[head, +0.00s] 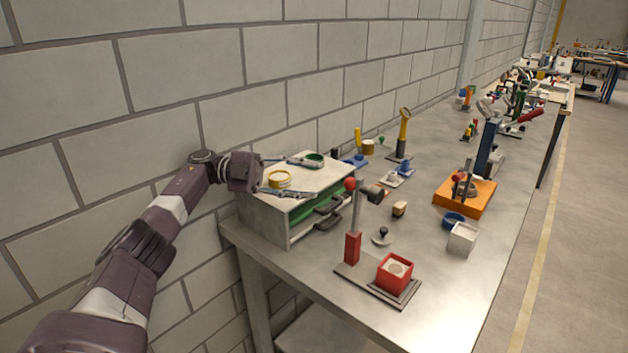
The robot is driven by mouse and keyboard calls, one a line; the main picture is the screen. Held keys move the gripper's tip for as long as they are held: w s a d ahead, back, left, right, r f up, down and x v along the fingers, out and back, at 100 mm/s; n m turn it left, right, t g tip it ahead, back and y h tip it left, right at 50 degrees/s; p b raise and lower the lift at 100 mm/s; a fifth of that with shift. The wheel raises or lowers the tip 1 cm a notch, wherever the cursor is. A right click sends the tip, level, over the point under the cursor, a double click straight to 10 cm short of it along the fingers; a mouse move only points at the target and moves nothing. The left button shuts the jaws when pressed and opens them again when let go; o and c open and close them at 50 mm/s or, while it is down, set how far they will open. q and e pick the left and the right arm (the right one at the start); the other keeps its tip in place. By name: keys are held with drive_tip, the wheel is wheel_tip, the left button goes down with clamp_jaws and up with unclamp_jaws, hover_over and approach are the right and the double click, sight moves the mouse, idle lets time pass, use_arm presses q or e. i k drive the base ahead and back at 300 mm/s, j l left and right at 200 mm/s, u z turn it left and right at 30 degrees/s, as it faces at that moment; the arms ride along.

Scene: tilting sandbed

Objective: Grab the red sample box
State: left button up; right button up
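The red sample box (383,279) is an open-topped red cube with a pale round insert. It sits on a dark grey base plate (352,272) near the front edge of the metal table. My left gripper (318,178) is open, its two long fingers spread above the top of the white drawer cabinet (263,222). It is up and to the left of the red box, well apart from it. A yellow ring (280,180) shows between the fingers; I cannot tell whether they touch it. My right gripper is not in view.
A red post (352,248) with a red-balled lever stands beside the box on the same plate. A small black-knobbed disc (382,237), a white cube (462,238) and an orange block (480,195) stand behind. The table's front right is clear. A block wall borders the left.

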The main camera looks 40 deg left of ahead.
sight(394, 276)
drive_tip(key=k+l, duration=0.85)
